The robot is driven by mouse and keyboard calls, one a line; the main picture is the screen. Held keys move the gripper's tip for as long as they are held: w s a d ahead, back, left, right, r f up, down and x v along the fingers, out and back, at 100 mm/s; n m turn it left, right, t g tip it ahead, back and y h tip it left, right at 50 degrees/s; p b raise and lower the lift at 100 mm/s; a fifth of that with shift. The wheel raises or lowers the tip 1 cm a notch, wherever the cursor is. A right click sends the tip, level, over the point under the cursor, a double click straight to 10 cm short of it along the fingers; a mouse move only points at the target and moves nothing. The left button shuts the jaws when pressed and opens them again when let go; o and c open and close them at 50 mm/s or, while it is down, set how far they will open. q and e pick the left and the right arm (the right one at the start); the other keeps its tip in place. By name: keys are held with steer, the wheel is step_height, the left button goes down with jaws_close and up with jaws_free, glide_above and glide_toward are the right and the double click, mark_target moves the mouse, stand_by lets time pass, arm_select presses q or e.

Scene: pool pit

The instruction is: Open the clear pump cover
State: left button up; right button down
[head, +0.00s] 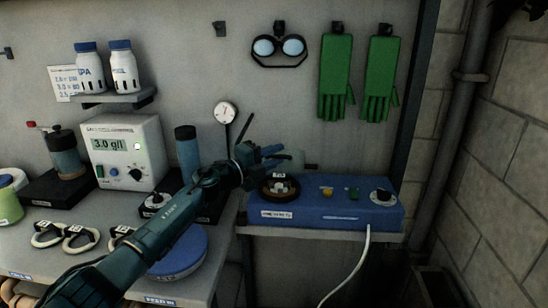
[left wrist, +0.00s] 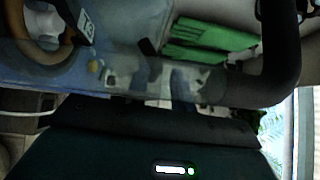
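The blue pump unit (head: 335,209) sits on a shelf at the right of the head view. A round pump head with a dark rim (head: 281,187) is at its left end. The clear pump cover is hard to make out. A pale see-through piece (head: 293,160) shows just right of my left gripper (head: 268,155), above the pump head. In the left wrist view a hazy, see-through band (left wrist: 150,75) crosses in front of the blue unit. My left gripper's fingers are dark and partly hidden, so their gap and any contact are unclear. My right gripper is not in view.
Green gloves (head: 336,78) and goggles (head: 279,47) hang on the wall behind. A grey meter box (head: 125,150) and a blue round lid (head: 178,252) are on the left bench. A white cable (head: 353,265) hangs from the shelf. A brick wall (head: 503,160) bounds the right.

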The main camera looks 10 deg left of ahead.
arm_select(q)
steer(key=shift+o, duration=0.6)
steer(key=shift+f, duration=0.1)
steer(key=shift+s+a+f, duration=0.1)
steer(key=shift+s+a, duration=0.25)
steer(key=shift+a, duration=0.15)
steer(key=v, duration=1.2)
